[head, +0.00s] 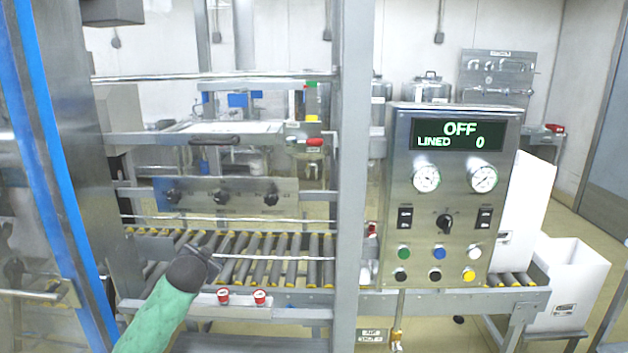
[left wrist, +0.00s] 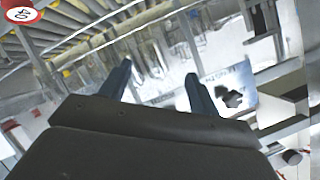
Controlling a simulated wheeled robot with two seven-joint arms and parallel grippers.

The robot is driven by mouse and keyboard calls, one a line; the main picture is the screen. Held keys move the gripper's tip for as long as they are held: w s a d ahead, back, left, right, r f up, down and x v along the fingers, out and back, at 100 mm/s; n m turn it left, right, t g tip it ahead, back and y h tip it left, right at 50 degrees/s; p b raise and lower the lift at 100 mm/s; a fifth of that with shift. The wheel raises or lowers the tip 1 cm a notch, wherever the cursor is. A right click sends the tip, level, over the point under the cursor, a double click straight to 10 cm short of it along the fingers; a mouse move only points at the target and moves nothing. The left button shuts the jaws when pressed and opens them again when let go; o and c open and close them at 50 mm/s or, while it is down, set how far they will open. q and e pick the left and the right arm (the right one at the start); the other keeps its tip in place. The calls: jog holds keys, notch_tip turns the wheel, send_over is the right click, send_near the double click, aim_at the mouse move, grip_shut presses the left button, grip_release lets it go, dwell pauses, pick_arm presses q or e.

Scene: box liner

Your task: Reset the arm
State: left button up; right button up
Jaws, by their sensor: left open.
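My left arm, in a green sleeve, comes in from the bottom left of the head view. Its dark gripper (head: 212,257) is over the front of the roller conveyor (head: 262,262). In the left wrist view the two fingers of my left gripper (left wrist: 158,85) stand apart with nothing between them. Beyond the fingers are metal rails and a panel with a black knob (left wrist: 232,98). My right gripper does not show in either view.
A control panel (head: 400,190) reads "OFF" and "LINED 0". Two red buttons (head: 241,297) sit on the conveyor's front rail near my gripper. A steel post (head: 352,180) stands to its right. White bins (head: 572,270) are at the right.

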pick_arm(q)
jog(key=s+d+f+n+g+h, duration=0.1)
jog(key=s+d+f+g, duration=0.15)
jog(key=s+f, duration=0.65)
jog(key=s+d+f+n+g, duration=0.1)
jog(key=s+d+f+g, duration=0.3)
jog(key=f, duration=1)
jog(key=s+d+f+n+h, duration=0.1)
jog(key=s+f, duration=0.7)
jog(key=f, duration=0.3)
jog(key=s+d+f+g, duration=0.1)
jog(key=s+d+f, duration=0.1)
jog(key=s+f, duration=0.4)
jog(key=s+d+f+g, duration=0.2)
jog(key=s+f, duration=0.5)
jog(key=s, duration=0.8)
jog(key=s+d+f+n+g, duration=0.1)
jog(key=s+d+f+g, duration=0.1)
jog(key=s+f, duration=0.4)
jog(key=s, duration=0.5)
jog(key=shift+s+d+f+h, duration=0.15)
jog(key=shift+s+d+h, duration=0.1)
jog(key=shift+h, duration=0.15)
jog(key=shift+w+g, duration=0.1)
jog(key=shift+g, duration=0.15)
